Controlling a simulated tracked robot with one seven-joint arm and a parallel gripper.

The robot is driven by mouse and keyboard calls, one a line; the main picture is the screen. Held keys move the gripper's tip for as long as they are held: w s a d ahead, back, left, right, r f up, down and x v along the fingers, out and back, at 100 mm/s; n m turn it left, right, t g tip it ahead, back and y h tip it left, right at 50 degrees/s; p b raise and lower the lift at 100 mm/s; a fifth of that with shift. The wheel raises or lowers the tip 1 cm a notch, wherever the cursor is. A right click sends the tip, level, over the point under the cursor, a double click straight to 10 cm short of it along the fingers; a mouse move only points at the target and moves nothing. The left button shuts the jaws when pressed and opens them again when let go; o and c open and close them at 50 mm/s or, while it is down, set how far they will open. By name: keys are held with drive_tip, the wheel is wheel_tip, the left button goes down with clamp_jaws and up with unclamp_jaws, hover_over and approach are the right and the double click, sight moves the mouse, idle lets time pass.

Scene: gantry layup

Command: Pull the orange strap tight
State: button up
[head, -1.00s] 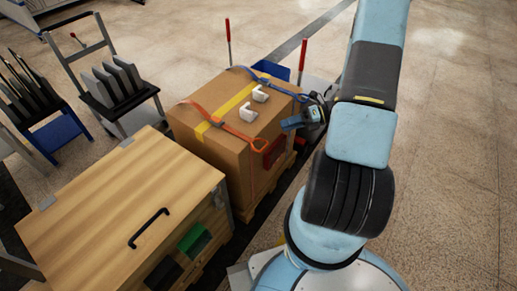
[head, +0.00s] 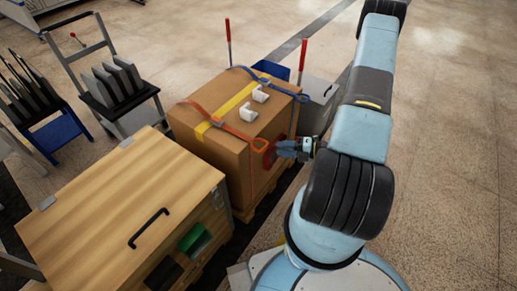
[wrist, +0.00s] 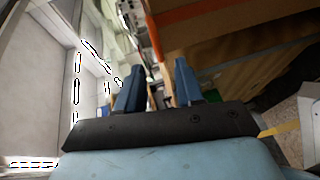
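The orange strap (head: 232,130) runs across the top of a cardboard box (head: 207,152) and bends over its near right edge, where a thin orange tail hangs down the side. A red part (head: 269,158) shows on that side face, partly hidden by my gripper. My gripper (head: 280,147) is beside that face, close to the red part; I cannot tell whether they touch. In the wrist view my two blue fingers (wrist: 158,85) stand apart with nothing visible gripped between them. An orange band crosses the top there; I cannot tell if it is the strap.
A blue strap (head: 272,82), a yellow strip (head: 236,99) and white corner pieces (head: 260,95) are on the box top. A wooden cabinet (head: 115,195) stands close at left. Red-handled posts (head: 302,55) stand behind. The floor to the right is free.

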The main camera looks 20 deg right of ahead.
drive_tip(key=x, duration=0.9)
drive_tip(key=shift+w+a, duration=0.2)
drive_tip(key=shift+a, duration=0.1)
drive_tip(key=shift+f, duration=0.1)
clamp_jaws()
drive_tip(key=shift+s+f, duration=0.1)
